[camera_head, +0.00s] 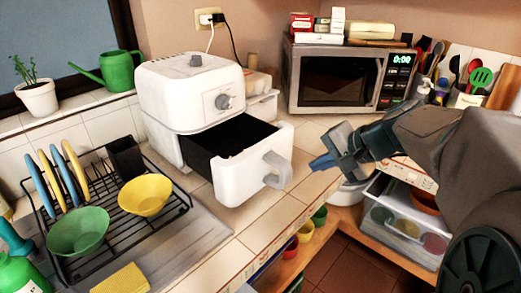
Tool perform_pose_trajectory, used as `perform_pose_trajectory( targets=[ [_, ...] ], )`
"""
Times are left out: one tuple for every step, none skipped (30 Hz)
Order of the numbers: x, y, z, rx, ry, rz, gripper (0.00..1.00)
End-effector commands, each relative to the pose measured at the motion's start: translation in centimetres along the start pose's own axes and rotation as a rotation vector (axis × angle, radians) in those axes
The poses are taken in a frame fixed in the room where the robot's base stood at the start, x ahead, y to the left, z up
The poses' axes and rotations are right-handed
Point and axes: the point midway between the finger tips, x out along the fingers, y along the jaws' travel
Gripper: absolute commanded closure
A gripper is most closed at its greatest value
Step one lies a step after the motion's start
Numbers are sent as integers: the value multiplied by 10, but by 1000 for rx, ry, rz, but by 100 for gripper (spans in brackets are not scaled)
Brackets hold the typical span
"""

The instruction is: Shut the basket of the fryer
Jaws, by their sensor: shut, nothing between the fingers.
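The white air fryer (190,85) stands on the tiled counter, left of centre. Its basket (240,190) is pulled out toward the front right, and the dark inside shows from above. The basket's grey handle (279,170) is on its front face. My gripper (316,164) is shut and empty. It is just right of the handle in the picture, with a gap between them. My arm reaches in from the right.
A dish rack (115,215) with bowls and plates stands left of the fryer. A microwave (345,80) is behind on the right. A power cord (211,38) runs behind the fryer. Open shelves with cups and a clear bin (400,222) lie below the counter.

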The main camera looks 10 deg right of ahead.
Motion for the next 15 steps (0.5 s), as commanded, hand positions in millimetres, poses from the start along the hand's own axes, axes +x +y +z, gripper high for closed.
perform_pose_trajectory(
  targets=[
    [2, 4, -9, 30, 13, -23, 100],
    [2, 3, -13, 41, 18, -34, 100],
    [2, 2, -16, 51, 22, -45, 100],
    [2, 1, -17, 56, 24, -50, 100],
    [4, 1, -18, 59, 24, -53, 100],
    [8, 0, -18, 61, 24, -54, 100],
    [11, 0, -18, 61, 22, -54, 100],
    [16, -1, -18, 61, 22, -54, 100],
    [23, -1, -18, 61, 21, -52, 100],
    [29, -1, -17, 61, 20, -51, 100],
    [35, -1, -18, 60, 20, -52, 100],
    [44, -2, -18, 59, 19, -51, 100],
    [50, -2, -18, 59, 20, -51, 100],
    [57, -2, -18, 60, 19, -51, 100],
    [66, -3, -18, 59, 20, -50, 100]
  ],
)
